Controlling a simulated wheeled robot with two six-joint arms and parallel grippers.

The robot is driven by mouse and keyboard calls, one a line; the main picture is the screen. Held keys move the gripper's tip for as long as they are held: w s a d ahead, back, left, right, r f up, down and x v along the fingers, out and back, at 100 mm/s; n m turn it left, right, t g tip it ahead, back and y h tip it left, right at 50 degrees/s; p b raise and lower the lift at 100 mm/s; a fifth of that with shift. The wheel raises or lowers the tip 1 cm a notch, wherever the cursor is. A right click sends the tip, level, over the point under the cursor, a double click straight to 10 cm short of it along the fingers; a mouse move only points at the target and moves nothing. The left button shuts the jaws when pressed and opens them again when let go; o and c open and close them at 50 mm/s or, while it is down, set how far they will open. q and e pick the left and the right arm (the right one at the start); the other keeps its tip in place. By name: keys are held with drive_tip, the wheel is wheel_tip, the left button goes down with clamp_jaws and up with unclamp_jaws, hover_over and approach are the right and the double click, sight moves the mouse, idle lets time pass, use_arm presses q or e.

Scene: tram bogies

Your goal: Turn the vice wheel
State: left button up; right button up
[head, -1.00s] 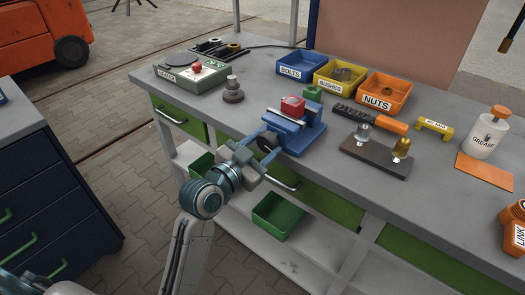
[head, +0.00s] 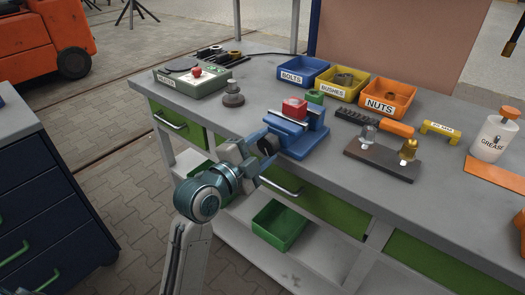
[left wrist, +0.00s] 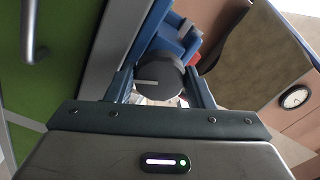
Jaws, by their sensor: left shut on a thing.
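The blue vice (head: 300,133) stands at the front edge of the grey bench, with a red block (head: 294,106) in its jaws. Its dark round wheel (head: 268,146) faces out past the edge, partly hidden by my gripper. My left gripper (head: 262,149) is at the wheel, with its fingers shut on it. In the left wrist view the wheel (left wrist: 160,80) sits between the two fingers (left wrist: 160,88), with a short pale bar across its face. My right gripper is out of view.
On the bench (head: 225,120) are a heater box (head: 195,82), blue, yellow and orange bins (head: 388,97), a dark plate with two fittings (head: 385,160) and a grease bottle (head: 495,140). A green bin (head: 279,225) is on the lower shelf. A dark drawer cabinet (head: 60,200) stands left.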

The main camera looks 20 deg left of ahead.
use_arm(q)
drive_tip(key=shift+f+m, duration=0.1)
drive_tip(key=shift+m, duration=0.5)
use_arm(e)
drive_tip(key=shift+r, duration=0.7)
use_arm(q)
drive_tip(key=o, duration=1)
